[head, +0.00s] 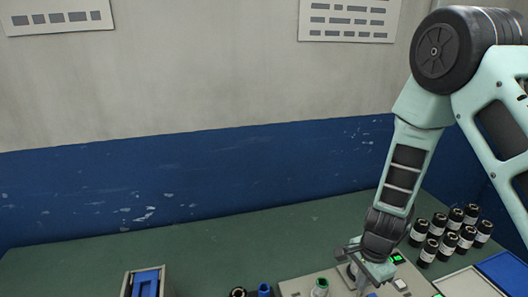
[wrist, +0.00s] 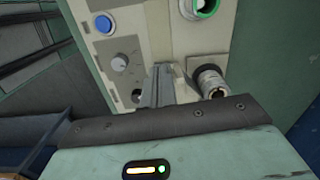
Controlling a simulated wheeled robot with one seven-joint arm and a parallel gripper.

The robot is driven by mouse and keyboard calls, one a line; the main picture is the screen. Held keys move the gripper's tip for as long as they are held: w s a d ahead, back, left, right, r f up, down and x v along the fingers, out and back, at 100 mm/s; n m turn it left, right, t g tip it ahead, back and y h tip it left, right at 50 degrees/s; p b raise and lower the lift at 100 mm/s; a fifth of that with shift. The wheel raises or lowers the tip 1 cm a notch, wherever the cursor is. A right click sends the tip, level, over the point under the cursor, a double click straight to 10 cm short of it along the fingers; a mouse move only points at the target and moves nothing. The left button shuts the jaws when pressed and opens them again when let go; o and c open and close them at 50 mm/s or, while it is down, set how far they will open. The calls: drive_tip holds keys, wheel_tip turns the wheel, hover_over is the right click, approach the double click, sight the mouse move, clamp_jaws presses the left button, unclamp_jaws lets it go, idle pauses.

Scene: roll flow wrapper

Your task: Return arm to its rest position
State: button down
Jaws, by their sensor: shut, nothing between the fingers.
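My arm reaches down from the upper right in the head view. My gripper (head: 352,256) is low over a beige control panel (head: 294,288). In the wrist view the fingers of my gripper (wrist: 159,82) are together, with nothing held. I cannot tell whether the fingers touch the panel. A blue button (wrist: 103,23) and a green-ringed control (wrist: 201,7) also show there.
Several black bottles (head: 449,237) with white labels stand right of my arm on the green table (head: 250,240). A blue tray (head: 503,268) is at the right edge. A box with a blue part (head: 146,282) is at lower left. The back of the table is clear before the wall.

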drive_tip(key=s+a+r+n+y+b, duration=0.25)
drive_tip(key=s+a+r+n, duration=0.35)
drive_tip(key=a+r+n, duration=0.5)
drive_tip(key=s+a+r+n+h+b, duration=0.1)
drive_tip(key=s+r+n+b, duration=0.1)
drive_tip(key=s+n, duration=0.3)
drive_tip(key=s+a+r+n+h+b, duration=0.1)
drive_tip(key=s+r+n+b, duration=0.1)
drive_tip(key=s+n, duration=0.4)
drive_tip(key=s+r, duration=0.1)
drive_tip(key=s, duration=0.2)
drive_tip(key=shift+a+r, duration=0.25)
drive_tip(key=shift+w, duration=0.1)
